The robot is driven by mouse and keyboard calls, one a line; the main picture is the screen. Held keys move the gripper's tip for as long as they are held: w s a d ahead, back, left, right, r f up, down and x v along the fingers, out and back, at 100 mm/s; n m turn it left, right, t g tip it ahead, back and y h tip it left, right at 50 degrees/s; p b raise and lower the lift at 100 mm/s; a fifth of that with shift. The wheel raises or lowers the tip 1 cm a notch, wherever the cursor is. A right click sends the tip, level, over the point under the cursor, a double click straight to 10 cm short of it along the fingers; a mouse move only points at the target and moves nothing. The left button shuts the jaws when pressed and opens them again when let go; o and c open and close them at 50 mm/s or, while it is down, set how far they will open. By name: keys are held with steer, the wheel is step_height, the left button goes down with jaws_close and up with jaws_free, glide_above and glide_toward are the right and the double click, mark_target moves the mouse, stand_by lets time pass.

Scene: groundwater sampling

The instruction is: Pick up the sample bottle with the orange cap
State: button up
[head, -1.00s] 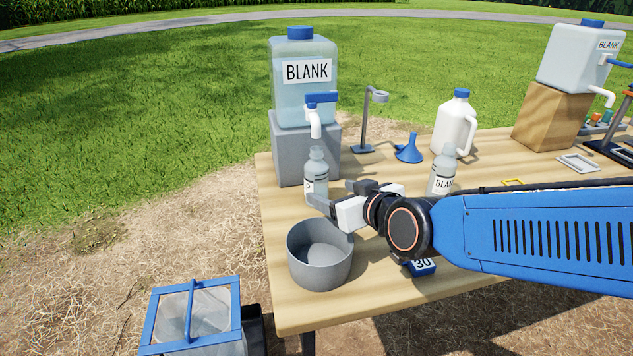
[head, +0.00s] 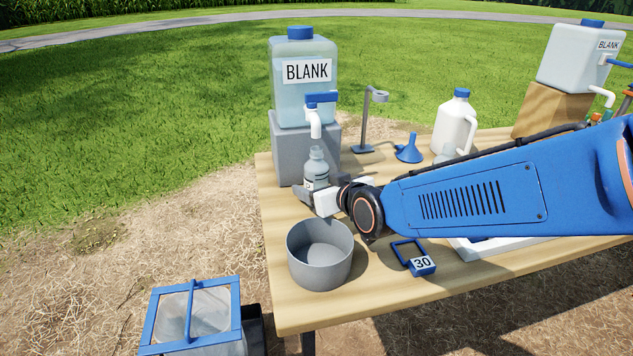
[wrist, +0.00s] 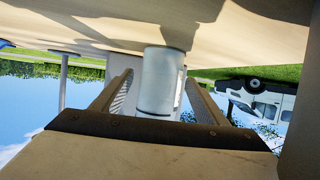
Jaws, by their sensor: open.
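A clear sample bottle (head: 316,172) with a white label stands upright under the white spout of the large BLANK container; I see no orange cap on it. My gripper (head: 308,194) is at this bottle's lower part, partly hiding it. In the wrist view, which is upside down, a pale cylindrical bottle (wrist: 161,85) stands between the two open fingers of my gripper (wrist: 158,92), with a gap on each side. Small orange and green items (head: 606,117) show at the far right, mostly hidden by my arm; I cannot tell whether one is an orange cap.
The BLANK container (head: 305,95) sits on a grey block (head: 290,160) behind the bottle. A grey bowl (head: 320,283) stands in front of my gripper. A blue funnel (head: 408,150), a metal stand (head: 364,125) and a white jug (head: 455,125) are behind. A blue frame tagged 30 (head: 420,264) lies right of the bowl.

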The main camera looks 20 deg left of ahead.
steer(key=shift+w+a+f, duration=0.15)
steer(key=shift+w+a, duration=0.1)
steer(key=c, duration=1.3)
